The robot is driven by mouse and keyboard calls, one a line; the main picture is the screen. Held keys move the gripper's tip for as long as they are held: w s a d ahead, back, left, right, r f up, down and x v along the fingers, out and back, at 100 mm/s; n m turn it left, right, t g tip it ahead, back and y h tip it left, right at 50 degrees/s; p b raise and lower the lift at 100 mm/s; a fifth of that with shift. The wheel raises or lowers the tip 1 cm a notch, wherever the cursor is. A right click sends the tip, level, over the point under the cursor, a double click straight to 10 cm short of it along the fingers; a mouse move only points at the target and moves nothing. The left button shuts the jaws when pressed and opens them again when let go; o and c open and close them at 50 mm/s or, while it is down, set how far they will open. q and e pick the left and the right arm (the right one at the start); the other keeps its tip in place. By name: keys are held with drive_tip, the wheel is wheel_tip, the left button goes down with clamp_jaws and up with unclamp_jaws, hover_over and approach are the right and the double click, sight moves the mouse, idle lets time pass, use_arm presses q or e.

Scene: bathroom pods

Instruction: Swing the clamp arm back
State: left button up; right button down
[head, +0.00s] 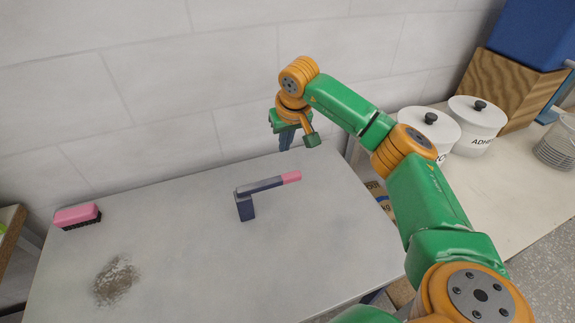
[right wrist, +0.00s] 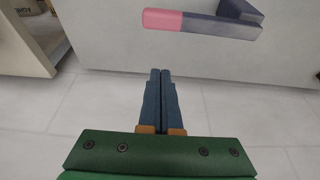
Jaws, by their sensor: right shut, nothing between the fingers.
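The clamp (head: 246,207) stands on the pale table, a dark blue post with a dark arm (head: 262,186) that ends in a pink tip (head: 291,177). The arm points to the right in the head view, toward the table's far right part. In the right wrist view, the pink tip (right wrist: 162,19) and dark arm (right wrist: 220,26) lie at the top, beyond the fingertips. My right gripper (head: 286,143) hangs near the table's back edge by the wall, apart from the clamp. It also shows in the right wrist view (right wrist: 160,72), shut and empty. My left gripper is out of view.
A pink brush (head: 77,215) lies at the table's left edge. A brownish dirt patch (head: 116,280) is at the front left. White lidded jars (head: 476,127) stand on a counter at right. The table (head: 190,220) around the clamp is clear. A tiled wall (head: 150,80) runs behind.

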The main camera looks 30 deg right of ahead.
sight(269, 184)
wheel_tip(269, 184, down, 6)
drive_tip(key=s+p, duration=0.1)
drive_tip(key=p, duration=0.3)
drive_tip(key=shift+s+a+f, duration=0.2)
drive_tip(key=shift+s+f, duration=0.05)
drive_tip(key=shift+s, duration=0.05)
